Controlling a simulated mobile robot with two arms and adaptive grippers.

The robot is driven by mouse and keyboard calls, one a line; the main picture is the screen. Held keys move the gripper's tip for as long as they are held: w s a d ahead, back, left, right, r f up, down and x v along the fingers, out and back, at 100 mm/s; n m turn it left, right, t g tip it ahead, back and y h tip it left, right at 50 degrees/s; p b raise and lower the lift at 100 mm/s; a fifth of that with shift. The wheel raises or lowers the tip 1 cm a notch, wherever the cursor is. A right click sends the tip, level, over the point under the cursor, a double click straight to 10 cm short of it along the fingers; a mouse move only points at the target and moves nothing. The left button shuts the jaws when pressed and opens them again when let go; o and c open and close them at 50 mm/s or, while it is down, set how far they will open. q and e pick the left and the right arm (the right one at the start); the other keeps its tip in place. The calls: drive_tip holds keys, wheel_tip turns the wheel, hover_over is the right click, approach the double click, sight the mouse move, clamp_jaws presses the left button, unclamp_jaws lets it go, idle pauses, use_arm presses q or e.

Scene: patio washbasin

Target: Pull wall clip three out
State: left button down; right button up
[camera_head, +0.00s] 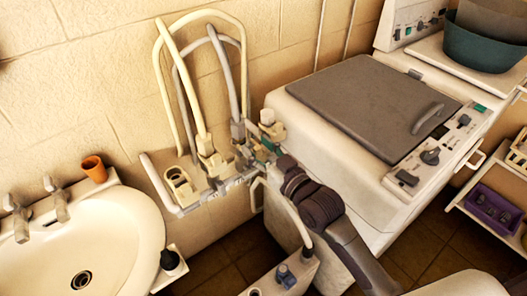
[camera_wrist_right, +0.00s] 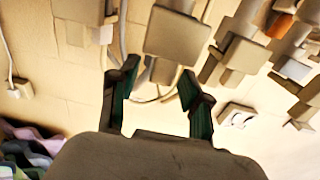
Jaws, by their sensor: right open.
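A row of blocky wall clips with hoses sits on a pale wall rack (camera_head: 160,195) between basin and machine. No numbers can be read, so I cannot tell which is clip three. My right gripper (camera_head: 264,151) is at the rack's right end, partly hidden by its own wrist. In the right wrist view, my right gripper (camera_wrist_right: 157,82) is open, with green-padded fingers. A beige clip block (camera_wrist_right: 178,32) is directly ahead, its narrow lower end between the fingertips in the picture. I cannot tell whether they touch it. My left gripper is not in view.
A white basin (camera_head: 120,235) with taps and an orange cup (camera_head: 94,168) is at left. A white machine with a grey lid (camera_head: 370,100) stands close on the right. Other clips (camera_wrist_right: 232,45) crowd beside the middle one.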

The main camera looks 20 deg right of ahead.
drive_tip(key=v, duration=1.2)
drive_tip(key=shift+f, duration=0.1)
drive_tip(key=w+d+f+m+g+h, duration=0.1)
drive_tip(key=d+f+g+h, duration=0.1)
drive_tip(key=f, duration=0.9)
drive_tip(key=d+f+m+g+h, duration=0.1)
drive_tip(key=d+f+h, duration=0.15)
drive_tip(key=f, duration=0.75)
drive_tip(key=s+d+f+g, duration=0.2)
drive_tip(key=s+f, duration=0.1)
drive_tip(key=f, duration=0.6)
drive_tip(key=s+d+f+g, duration=0.15)
drive_tip(key=s+f, duration=0.25)
drive_tip(key=f, duration=0.5)
drive_tip(key=s+f+g, duration=0.3)
drive_tip(key=s+f, duration=0.3)
drive_tip(key=s, duration=0.3)
drive_tip(key=s+f+g+h, duration=0.1)
drive_tip(key=s+f+g, duration=0.2)
drive_tip(key=s+f, duration=0.4)
drive_tip(key=s+f+g+h, duration=0.1)
drive_tip(key=s+f+g, duration=0.2)
drive_tip(key=s+f, duration=0.4)
drive_tip(key=s, duration=0.6)
drive_tip(key=shift+a, duration=0.4)
